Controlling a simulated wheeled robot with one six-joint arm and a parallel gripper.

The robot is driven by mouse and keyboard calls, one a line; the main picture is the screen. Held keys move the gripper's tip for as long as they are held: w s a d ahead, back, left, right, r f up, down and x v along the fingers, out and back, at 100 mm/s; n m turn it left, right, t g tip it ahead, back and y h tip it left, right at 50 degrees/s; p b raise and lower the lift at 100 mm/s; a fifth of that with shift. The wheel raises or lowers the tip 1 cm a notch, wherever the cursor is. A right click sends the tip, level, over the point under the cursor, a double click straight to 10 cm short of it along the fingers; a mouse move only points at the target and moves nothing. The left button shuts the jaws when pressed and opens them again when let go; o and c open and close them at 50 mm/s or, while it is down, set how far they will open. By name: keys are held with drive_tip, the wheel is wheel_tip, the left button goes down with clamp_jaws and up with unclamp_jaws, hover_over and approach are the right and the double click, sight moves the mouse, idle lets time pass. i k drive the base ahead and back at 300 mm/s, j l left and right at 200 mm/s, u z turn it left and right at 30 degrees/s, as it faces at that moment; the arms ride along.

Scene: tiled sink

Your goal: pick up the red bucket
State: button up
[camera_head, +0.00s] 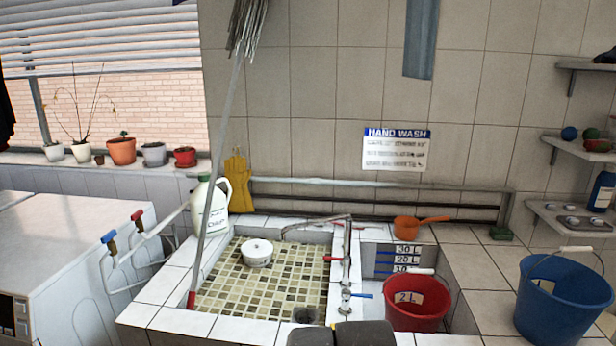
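The red bucket (415,318) stands upright in the right-hand sink basin, right of the taps. It has a "2 L" label on its inner wall, and a white handle grip shows at its back rim. The bucket looks empty; its lower part is partly hidden by the front tiled edge.
A blue bucket (562,304) stands on the tiles at right. An orange dipper (410,227) lies behind the basin. Taps (346,262) stand left of the red bucket.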

sight(416, 302)
drive_tip(key=l+z, duration=0.1)
drive_tip(key=i+l+u, duration=0.3)
drive_tip(key=l, duration=0.2)
drive_tip(key=l+u, duration=0.3)
drive_tip(key=l, duration=0.25)
drive_tip(key=i+l+u, duration=0.1)
drive_tip(key=l+u, duration=0.2)
drive_tip(key=l, duration=0.25)
